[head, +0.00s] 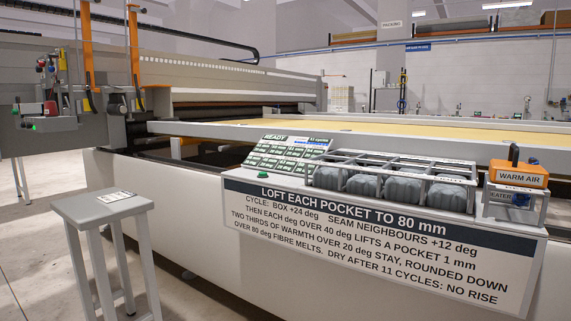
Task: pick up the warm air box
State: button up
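The warm air box (519,174) is an orange block with a white "WARM AIR" label and a dark handle on top. It sits on a grey metal stand marked "HEATER" (515,202) at the right end of the console shelf. The handle stands upright and looks clear. My gripper is not in view.
Left of the box, a metal frame (395,162) holds several grey padded pockets (403,189). A green display panel (287,152) reads "READY". A sign (380,235) hangs from the shelf front. A grey stool (100,208) with a small card stands at left. Bare floor shows around it.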

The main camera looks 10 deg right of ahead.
aim_at(512, 172)
jog(key=k+j+z, duration=0.5)
jog(key=k+j, duration=0.25)
jog(key=z, duration=0.35)
jog(key=i+l+z, duration=0.1)
jog(key=z, duration=0.2)
jog(key=i+z, duration=0.15)
jog(key=z, duration=0.2)
